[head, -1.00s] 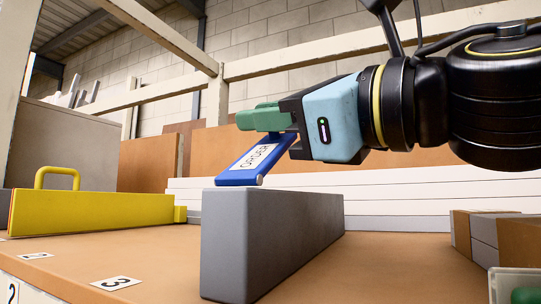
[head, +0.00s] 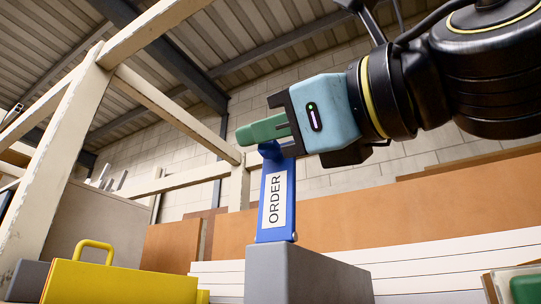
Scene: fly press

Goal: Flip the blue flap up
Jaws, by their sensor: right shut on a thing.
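The blue flap (head: 263,229) carries a white label reading ORDER (head: 275,199). It stands nearly upright on top of a grey block (head: 300,275), with its lower edge at the block's top. My right gripper (head: 265,131) reaches in from the right, its green fingers at the flap's top end. It is shut on the flap, though the fingers partly hide the contact. My left gripper is out of view.
A yellow block with a handle (head: 120,284) stands at the lower left. White boards (head: 420,262) and brown panels (head: 440,205) lie behind the grey block. A cream wooden frame (head: 72,150) rises at the left. A box with a green thing (head: 524,288) sits at the lower right.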

